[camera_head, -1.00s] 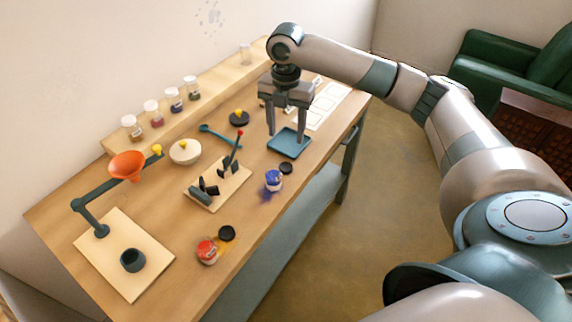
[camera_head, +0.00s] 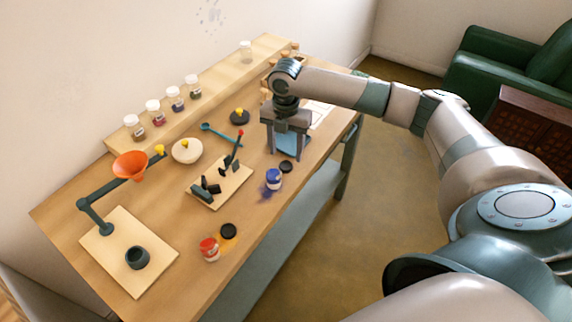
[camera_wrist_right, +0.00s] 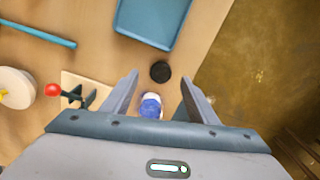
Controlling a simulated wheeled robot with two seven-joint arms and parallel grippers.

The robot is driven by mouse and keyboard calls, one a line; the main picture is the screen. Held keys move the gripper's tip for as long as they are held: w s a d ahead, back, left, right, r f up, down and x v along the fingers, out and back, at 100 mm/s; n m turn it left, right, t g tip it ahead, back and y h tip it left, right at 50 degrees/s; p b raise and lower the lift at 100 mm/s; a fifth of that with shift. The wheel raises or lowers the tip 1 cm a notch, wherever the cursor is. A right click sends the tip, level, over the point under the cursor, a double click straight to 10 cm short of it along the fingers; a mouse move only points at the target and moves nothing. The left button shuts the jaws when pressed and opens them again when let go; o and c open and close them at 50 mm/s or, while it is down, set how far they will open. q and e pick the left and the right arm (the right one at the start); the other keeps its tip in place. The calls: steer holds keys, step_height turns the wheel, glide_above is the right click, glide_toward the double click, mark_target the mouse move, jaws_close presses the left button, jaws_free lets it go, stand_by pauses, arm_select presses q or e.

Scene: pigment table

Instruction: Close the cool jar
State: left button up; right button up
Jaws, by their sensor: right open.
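The cool jar (camera_head: 274,179) is a small white jar with blue contents, standing near the front edge of the table with blue powder spilled beside it. In the right wrist view the jar (camera_wrist_right: 151,105) shows between the fingers, farther down. A black lid (camera_head: 286,166) lies flat on the table just beyond the jar; it also shows in the right wrist view (camera_wrist_right: 160,71). My right gripper (camera_head: 286,157) is open and empty, pointing down above the table close to the lid. My left gripper is not in view.
A blue tray (camera_head: 292,141) lies behind the right gripper. A board with a red-knobbed lever (camera_head: 228,165) is left of the cool jar. An orange funnel (camera_head: 130,165) is on a stand. Several jars line the back shelf.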

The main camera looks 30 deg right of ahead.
mark_target(286, 165)
steer(key=f, duration=0.1)
steer(key=f+p, duration=0.1)
steer(key=f, duration=0.1)
steer(key=shift+s+a+p, duration=0.15)
steer(key=shift+s+p, duration=0.1)
steer(key=shift+p, duration=0.05)
steer(key=shift+f, duration=0.7)
steer(key=shift+c, duration=0.6)
steer(key=c, duration=1)
